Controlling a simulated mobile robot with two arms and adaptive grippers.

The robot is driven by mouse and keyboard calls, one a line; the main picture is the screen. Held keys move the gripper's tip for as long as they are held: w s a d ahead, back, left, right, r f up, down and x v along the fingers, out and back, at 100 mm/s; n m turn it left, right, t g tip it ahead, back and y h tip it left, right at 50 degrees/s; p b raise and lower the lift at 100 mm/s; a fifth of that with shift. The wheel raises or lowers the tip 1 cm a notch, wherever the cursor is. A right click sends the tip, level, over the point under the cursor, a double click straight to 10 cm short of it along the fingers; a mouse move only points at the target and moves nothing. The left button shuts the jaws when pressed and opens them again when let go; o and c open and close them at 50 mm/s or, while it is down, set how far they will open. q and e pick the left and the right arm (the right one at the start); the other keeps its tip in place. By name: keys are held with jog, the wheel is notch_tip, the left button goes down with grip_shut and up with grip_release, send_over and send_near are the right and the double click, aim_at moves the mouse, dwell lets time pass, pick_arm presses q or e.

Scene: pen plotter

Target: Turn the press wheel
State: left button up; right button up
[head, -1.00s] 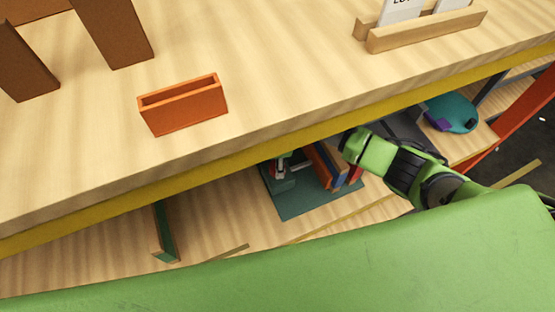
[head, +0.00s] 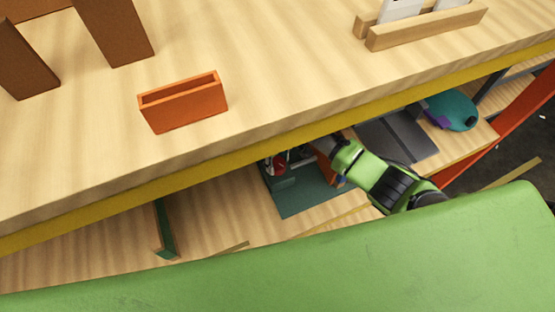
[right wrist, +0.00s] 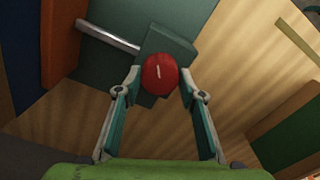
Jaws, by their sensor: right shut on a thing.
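The press wheel (right wrist: 159,74) is a round red knob with a short white mark, on a dark teal press body (right wrist: 170,50) with a metal bar. The wheel also shows small and partly covered in the head view (head: 280,163), on the lower shelf under the tabletop edge. My right gripper (right wrist: 160,83) has its two fingers on either side of the wheel and is shut on it. In the head view my right arm reaches in under the tabletop from the right. My left gripper is not in view.
A teal mat (head: 300,200) lies under the press, with book-like blocks right beside it, partly behind my arm. The tabletop's yellow edge (head: 200,175) overhangs the shelf. A dark grey panel (head: 400,135) and teal object (head: 455,110) are to the right; a green-brown upright (head: 165,230) is left.

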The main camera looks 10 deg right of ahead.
jog(key=m, duration=0.5)
jog(key=shift+m, duration=0.3)
jog(key=m, duration=0.5)
jog(key=shift+m, duration=0.3)
jog(key=o, duration=1.1)
